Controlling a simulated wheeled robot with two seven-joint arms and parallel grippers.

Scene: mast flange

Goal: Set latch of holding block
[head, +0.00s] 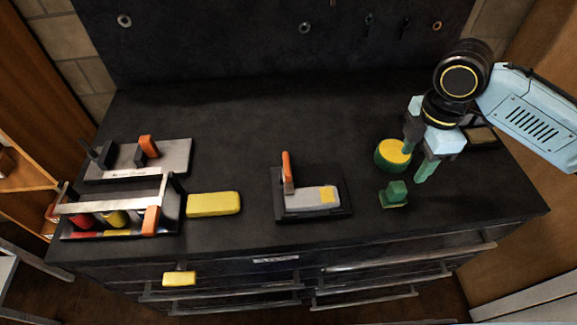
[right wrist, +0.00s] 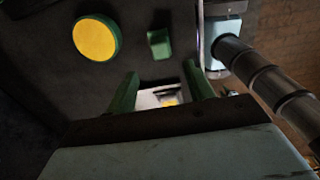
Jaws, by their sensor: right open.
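The block that looks like the holding block (head: 314,213) sits on the middle of the dark bench top. It is a dark base with a grey piece (head: 308,198) on it, yellow at its right end. An orange-handled lever (head: 287,170) stands upright at its left side. My right gripper (head: 418,153) is open and empty, well to the right of the block, above the bench; its green fingers also show in the right wrist view (right wrist: 162,88). My left gripper is not in view.
A green cylinder with a yellow top (head: 393,154) and a small green block (head: 394,195) stand near my right gripper. A yellow block (head: 213,204) lies left of the holding block. Two fixtures with orange handles, a grey plate (head: 175,158) and a barred rack (head: 110,206), stand farther left.

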